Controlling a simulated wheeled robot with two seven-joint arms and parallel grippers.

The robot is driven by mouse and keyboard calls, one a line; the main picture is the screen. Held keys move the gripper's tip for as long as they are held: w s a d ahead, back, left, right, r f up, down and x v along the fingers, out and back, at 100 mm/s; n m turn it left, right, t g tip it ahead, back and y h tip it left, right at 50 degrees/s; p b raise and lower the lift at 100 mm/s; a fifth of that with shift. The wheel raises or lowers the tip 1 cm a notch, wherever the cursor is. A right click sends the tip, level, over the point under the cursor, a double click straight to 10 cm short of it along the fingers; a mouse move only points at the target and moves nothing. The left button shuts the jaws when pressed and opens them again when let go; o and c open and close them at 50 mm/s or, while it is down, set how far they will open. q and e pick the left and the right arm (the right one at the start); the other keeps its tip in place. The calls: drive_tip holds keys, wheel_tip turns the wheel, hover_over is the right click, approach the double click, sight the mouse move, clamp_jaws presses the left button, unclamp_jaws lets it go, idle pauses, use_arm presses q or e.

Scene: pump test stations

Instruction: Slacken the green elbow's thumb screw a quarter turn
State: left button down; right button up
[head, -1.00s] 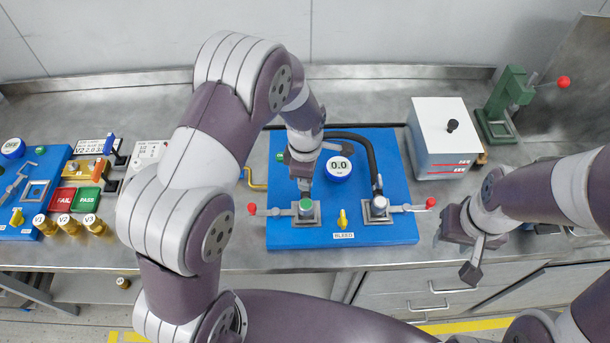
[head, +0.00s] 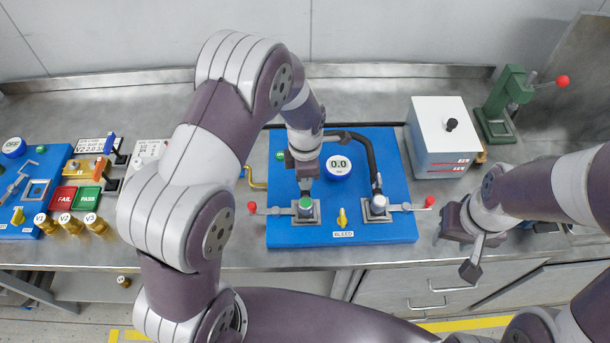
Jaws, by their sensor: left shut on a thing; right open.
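The green-topped elbow (head: 305,204) sits in the left clamp on the blue pump board (head: 282,237). My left gripper (head: 305,186) points down right at the back of the elbow. It is shut on a small part there, which looks to be the thumb screw. The fingers hide the screw, so its angle cannot be told. My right gripper (head: 469,252) is open and empty, over the bench's front edge, right of the board.
Red-knobbed clamp levers (head: 252,207) stick out at the board's sides. A black hose (head: 372,158) runs to the right fitting (head: 378,203). A yellow bleed handle (head: 342,218) and a gauge (head: 338,166) are close by. A white box (head: 440,130) stands right.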

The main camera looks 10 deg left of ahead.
use_arm(q)
drive_tip(key=shift+w+r, duration=0.15)
drive_tip(key=c, duration=1.2)
unclamp_jaws()
wheel_tip(320, 180, up, 13)
drive_tip(key=shift+f+b, duration=0.2)
drive_tip(key=shift+b, duration=0.9)
